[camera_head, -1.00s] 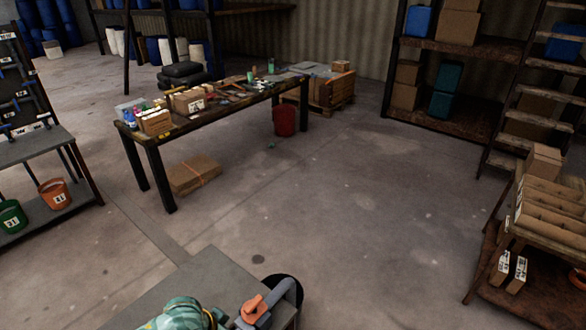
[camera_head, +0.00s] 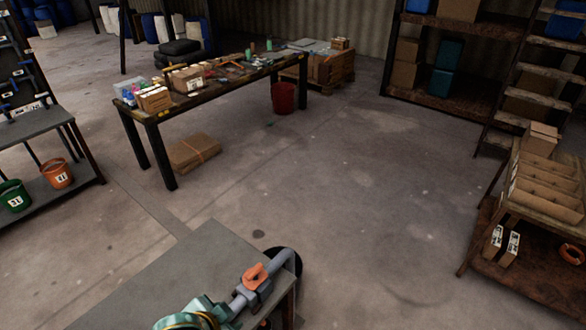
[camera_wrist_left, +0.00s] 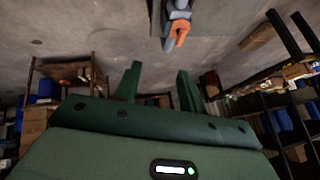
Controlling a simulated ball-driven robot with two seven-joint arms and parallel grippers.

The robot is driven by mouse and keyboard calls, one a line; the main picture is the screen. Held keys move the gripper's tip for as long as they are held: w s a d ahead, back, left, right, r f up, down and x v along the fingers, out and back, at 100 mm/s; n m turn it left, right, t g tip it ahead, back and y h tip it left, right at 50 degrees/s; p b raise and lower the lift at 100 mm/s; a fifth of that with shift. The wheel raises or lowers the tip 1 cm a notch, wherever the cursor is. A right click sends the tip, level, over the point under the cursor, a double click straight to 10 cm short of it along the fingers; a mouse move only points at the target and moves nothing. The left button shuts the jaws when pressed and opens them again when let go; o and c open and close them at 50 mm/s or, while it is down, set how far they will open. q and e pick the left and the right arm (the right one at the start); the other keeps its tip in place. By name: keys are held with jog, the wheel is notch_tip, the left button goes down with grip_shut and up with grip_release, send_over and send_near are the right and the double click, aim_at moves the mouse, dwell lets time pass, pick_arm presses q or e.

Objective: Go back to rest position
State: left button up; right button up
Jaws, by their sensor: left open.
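My left gripper (camera_wrist_left: 158,72) shows in the left wrist view, with two dark green fingers standing apart and nothing between them. Beyond its fingertips is a grey pipe fitting with an orange lever (camera_wrist_left: 178,36), apart from the fingers. In the head view the orange lever (camera_head: 255,274) sits on a grey pipe (camera_head: 279,262) at the near bench (camera_head: 190,262). Neither gripper shows in the head view. My right gripper is in no frame.
A teal machine part (camera_head: 205,311) is cut off at the bottom edge. A rack with boxes (camera_head: 545,205) stands at the right. The middle floor (camera_head: 350,190) is clear.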

pick_arm(q)
jog(key=s+a+r+n+y, duration=0.1)
jog(key=s+a+r+y, duration=0.25)
jog(key=a, duration=0.35)
jog(key=s+a+r+n+y, duration=0.1)
jog(key=s+a+r+y, duration=0.2)
jog(key=s+a+r, duration=0.35)
notch_tip(320, 180, down, 34)
jog(key=s+d+g+h+b, duration=0.2)
jog(key=g+h+b, duration=0.1)
jog(key=b, duration=0.5)
jog(key=s+f+n+g+b, duration=0.1)
jog(key=s+f+b, duration=0.2)
jog(key=s+f, duration=0.7)
jog(key=s+f+n+g+h+b, duration=0.1)
jog(key=s+f+b, duration=0.3)
jog(key=s+f, duration=0.6)
notch_tip(320, 180, down, 5)
jog(key=shift+s+d+n+g, duration=0.3)
jog(key=shift+n+g, duration=0.1)
jog(key=shift+n, duration=0.3)
